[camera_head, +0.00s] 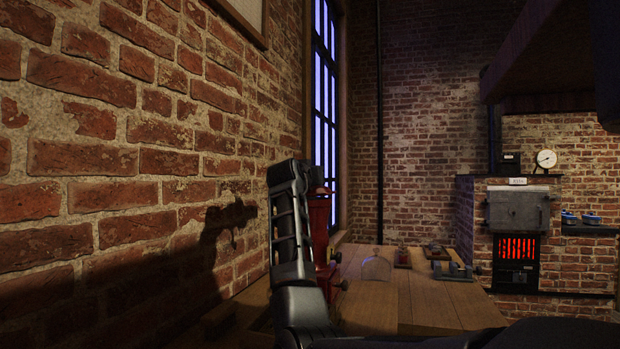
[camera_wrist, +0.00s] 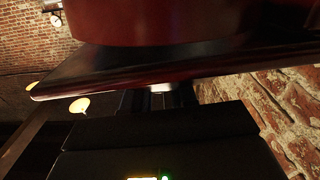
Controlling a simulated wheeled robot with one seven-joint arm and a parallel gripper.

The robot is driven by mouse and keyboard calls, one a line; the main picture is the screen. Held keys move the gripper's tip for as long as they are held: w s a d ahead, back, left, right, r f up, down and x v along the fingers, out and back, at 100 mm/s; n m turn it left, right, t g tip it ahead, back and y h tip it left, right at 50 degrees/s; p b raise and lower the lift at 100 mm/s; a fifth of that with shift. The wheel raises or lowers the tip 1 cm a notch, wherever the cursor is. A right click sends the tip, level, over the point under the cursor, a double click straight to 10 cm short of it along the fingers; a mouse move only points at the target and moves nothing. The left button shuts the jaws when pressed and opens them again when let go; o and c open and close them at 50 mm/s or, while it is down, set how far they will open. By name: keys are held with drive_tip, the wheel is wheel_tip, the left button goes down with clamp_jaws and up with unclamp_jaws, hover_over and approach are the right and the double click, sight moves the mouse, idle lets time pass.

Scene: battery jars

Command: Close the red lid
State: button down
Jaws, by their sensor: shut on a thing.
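In the wrist view a large glossy dark red piece, which looks like the red lid (camera_wrist: 180,62), fills the upper part, with a flat plate edge and a rounded red body (camera_wrist: 160,22) above it. My gripper (camera_wrist: 157,98) is shut at the plate's near edge, with a small pale metal bit showing between the fingers; the exact grip is partly hidden under the plate. In the head view a tall red apparatus (camera_head: 320,225) stands at the left end of the wooden bench, partly hidden behind my black arm. My fingertips do not show there.
The wooden bench (camera_head: 420,302) carries a glass dome (camera_head: 376,268) and small instruments (camera_head: 452,270) toward the back. A brick wall (camera_head: 120,170) stands close on the left. A brick stove (camera_head: 516,225) with a glowing grate is at the back right. The bench's front middle is clear.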

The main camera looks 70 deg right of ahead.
drive_tip(key=shift+s+f, duration=0.2)
drive_tip(key=shift+f, duration=0.2)
drive_tip(key=shift+s, duration=0.15)
drive_tip(key=c, duration=1)
unclamp_jaws()
